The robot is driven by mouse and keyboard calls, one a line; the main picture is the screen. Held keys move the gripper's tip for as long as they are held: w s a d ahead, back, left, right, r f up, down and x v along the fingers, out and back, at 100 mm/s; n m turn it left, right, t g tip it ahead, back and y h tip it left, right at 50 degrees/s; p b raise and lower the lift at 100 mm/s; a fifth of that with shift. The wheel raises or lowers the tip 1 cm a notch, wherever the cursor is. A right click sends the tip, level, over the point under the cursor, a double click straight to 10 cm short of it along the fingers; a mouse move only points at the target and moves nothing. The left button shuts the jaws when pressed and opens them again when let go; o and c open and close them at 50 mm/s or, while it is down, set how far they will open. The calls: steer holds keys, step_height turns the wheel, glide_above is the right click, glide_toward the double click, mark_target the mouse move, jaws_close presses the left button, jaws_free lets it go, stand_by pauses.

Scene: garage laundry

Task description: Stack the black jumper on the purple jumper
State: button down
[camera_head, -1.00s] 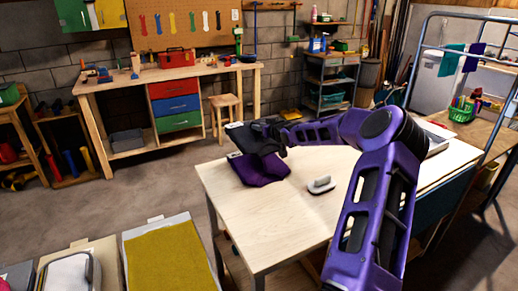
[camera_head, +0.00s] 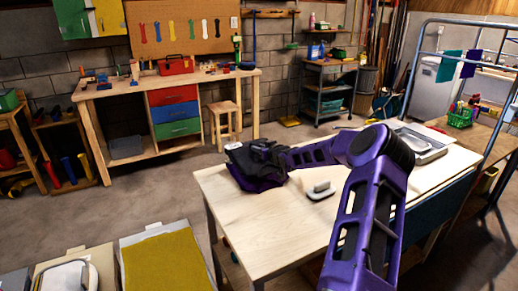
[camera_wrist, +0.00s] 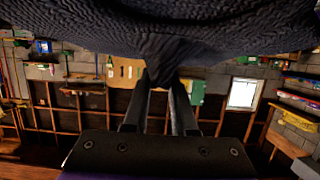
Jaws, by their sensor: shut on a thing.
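The black jumper (camera_head: 243,161) is over the purple jumper at the far left corner of the light wooden table. My gripper (camera_head: 272,152) is shut on the black jumper. In the wrist view the black knit (camera_wrist: 160,35) fills the top, with a fold between my two fingers (camera_wrist: 158,86). The purple jumper (camera_head: 262,184) shows only as a strip under the black one; the rest is hidden. The head view does not show clearly whether the black jumper rests fully on it.
A grey-topped brush or iron-like object (camera_head: 320,190) lies on the table (camera_head: 270,222) to the right of the jumpers. A grey tray (camera_head: 420,143) is at the table's far right. A wooden stool (camera_head: 222,123) stands beyond the table. The table's front is clear.

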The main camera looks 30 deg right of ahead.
steer(key=shift+f, duration=0.2)
steer(key=c, duration=0.7)
jaws_free()
steer(key=shift+r, duration=0.3)
steer(key=shift+r+p, duration=0.55)
steer(key=v, duration=1.1)
steer(key=shift+s+a+f, duration=0.1)
steer(key=shift+s, duration=0.35)
